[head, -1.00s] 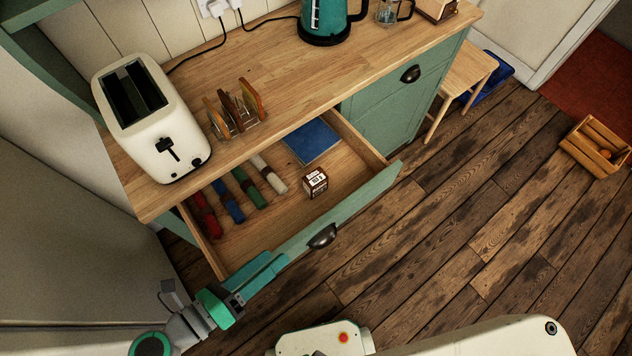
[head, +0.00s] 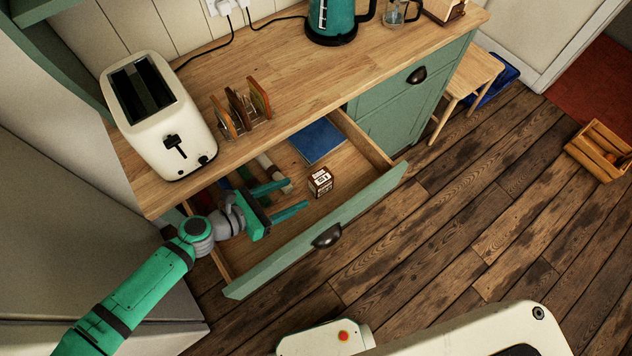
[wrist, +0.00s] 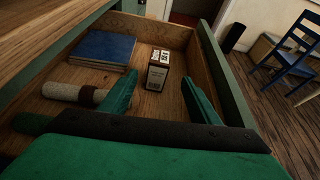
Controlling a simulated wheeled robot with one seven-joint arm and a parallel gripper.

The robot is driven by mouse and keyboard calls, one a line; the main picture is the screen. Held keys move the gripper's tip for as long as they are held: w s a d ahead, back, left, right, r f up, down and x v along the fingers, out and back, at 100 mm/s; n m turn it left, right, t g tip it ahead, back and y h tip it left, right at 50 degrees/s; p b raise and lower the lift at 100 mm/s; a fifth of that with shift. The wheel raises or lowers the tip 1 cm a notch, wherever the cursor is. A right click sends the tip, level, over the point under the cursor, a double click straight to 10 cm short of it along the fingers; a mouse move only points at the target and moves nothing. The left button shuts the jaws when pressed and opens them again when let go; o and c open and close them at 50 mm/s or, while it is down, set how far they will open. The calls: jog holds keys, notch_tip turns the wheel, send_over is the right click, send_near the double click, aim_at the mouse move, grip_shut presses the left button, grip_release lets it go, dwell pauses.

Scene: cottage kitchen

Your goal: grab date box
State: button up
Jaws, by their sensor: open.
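The date box (head: 320,181) is a small brown and white printed cube on the floor of the open drawer (head: 345,216). In the wrist view the date box (wrist: 157,70) stands upright ahead of my gripper, between the lines of its two fingers. My gripper (head: 290,196) is over the drawer, left of the date box, with its fingers spread and pointing toward it. The fingers also show in the wrist view (wrist: 158,98), apart from the box. Nothing is between them.
A blue book (head: 317,141) lies at the drawer's back. Rolled cloths (head: 270,170) lie on the left, partly hidden by my gripper. The drawer front and the worktop edge (head: 290,125) bound the space. A toaster (head: 158,118) and toast rack (head: 242,112) stand above.

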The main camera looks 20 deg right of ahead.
aim_at(311, 183)
jog(key=shift+w+d+f+m, duration=0.3)
jog(key=shift+w+d+f, duration=0.05)
jog(key=shift+w+d, duration=0.2)
jog(key=x, duration=0.5)
jog(key=shift+d+f, duration=0.15)
jog(key=shift+s+f+x, duration=0.1)
jog(key=shift+f+x, duration=0.1)
jog(key=shift+x, duration=1.1)
jog(key=shift+s+f+x, duration=0.1)
jog(key=shift+f+x, duration=0.1)
jog(key=shift+x, duration=1.15)
jog(key=shift+r, duration=0.1)
jog(key=c, duration=1.2)
jog(key=shift+c, duration=0.2)
